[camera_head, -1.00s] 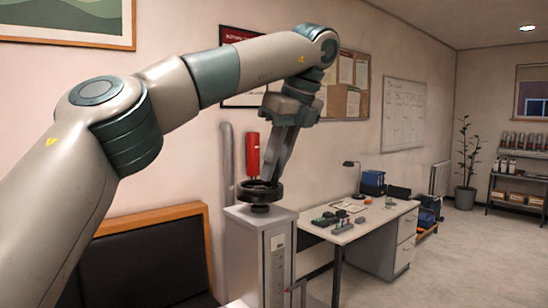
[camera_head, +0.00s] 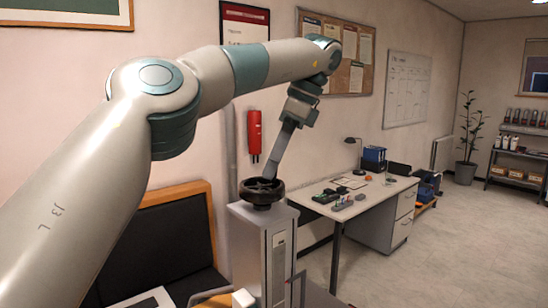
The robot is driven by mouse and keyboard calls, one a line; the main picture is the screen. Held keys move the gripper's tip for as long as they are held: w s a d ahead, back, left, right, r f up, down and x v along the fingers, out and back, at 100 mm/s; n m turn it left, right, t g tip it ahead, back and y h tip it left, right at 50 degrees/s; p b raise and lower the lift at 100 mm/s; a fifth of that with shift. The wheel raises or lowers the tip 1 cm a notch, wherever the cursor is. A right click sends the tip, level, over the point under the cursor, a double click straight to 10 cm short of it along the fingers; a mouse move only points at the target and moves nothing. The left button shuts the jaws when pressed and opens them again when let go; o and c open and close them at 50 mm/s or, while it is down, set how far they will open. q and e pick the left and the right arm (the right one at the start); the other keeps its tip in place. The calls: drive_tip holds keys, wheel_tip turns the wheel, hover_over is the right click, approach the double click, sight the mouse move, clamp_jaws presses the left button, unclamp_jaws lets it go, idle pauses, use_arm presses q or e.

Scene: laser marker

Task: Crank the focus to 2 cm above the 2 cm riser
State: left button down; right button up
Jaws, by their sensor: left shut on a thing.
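The black crank handwheel (camera_head: 262,190) sits on top of the grey column (camera_head: 250,240) of the laser marker, left of centre. My left gripper (camera_head: 268,176) reaches down from above right and is shut on the handwheel at its far right side. The fingers are slanted, and the exact spot of contact is small in this view. A pale scale strip (camera_head: 279,239) runs down the column's face, but its marks are too small to read. The riser and the laser head are not clearly visible. My right gripper is not in view.
A desk (camera_head: 365,205) with small tools, a lamp and blue boxes stands right of the column. A dark padded bench (camera_head: 165,245) is behind it at left. A red cylinder (camera_head: 255,132) hangs on the wall.

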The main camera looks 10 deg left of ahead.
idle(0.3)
use_arm(q)
drive_tip(key=c, duration=1.7)
unclamp_jaws()
drive_tip(key=shift+o, duration=0.2)
drive_tip(key=shift+r, duration=0.1)
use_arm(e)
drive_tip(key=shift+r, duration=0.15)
